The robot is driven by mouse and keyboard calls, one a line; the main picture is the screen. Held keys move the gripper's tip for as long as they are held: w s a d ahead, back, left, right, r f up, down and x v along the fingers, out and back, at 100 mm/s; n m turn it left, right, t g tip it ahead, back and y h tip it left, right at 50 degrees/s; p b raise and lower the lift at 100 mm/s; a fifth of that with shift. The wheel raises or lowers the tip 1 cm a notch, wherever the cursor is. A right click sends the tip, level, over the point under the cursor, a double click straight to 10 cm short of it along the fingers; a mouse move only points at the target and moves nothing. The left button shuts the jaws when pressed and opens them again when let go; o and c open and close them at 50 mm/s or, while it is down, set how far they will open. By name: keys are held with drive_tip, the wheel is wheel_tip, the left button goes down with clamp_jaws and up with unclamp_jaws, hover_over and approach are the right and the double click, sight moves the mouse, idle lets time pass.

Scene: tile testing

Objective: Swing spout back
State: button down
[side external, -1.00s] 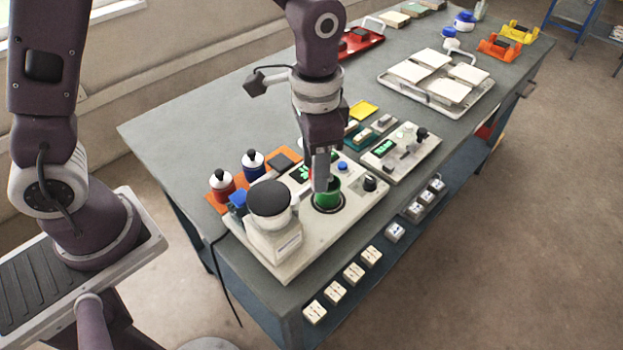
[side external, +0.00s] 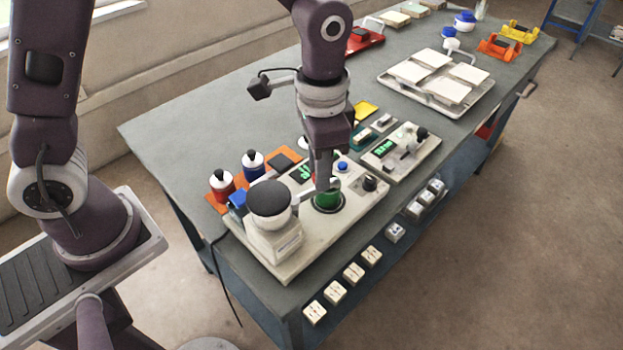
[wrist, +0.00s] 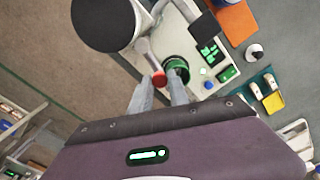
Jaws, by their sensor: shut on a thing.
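The spout (wrist: 147,52) is a pale grey arm with a red tip (wrist: 158,78), running from the white machine with a round black top (wrist: 102,20). The machine (side external: 272,225) stands on a cream base plate in the side view. A green cup (wrist: 175,66) sits in a dark ring right beside the red tip; it also shows in the side view (side external: 327,202). My gripper (wrist: 159,77) has its fingers on either side of the red tip and is shut on the spout.
Red (side external: 222,184) and blue (side external: 253,164) bottles stand on an orange mat behind the machine. A second instrument (side external: 402,150) is to the right, with a tray of white tiles (side external: 455,105) beyond. Small white blocks (side external: 354,272) line the lower shelf.

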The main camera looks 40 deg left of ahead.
drive_tip(key=shift+s+d, duration=0.1)
drive_tip(key=shift+d, duration=0.1)
drive_tip(key=shift+s+d, duration=0.25)
drive_tip(key=shift+d, duration=0.4)
drive_tip(key=shift+s+d, duration=0.4)
drive_tip(key=shift+d, duration=0.05)
idle(0.4)
drive_tip(key=shift+s+d, duration=0.4)
drive_tip(key=shift+s, duration=0.15)
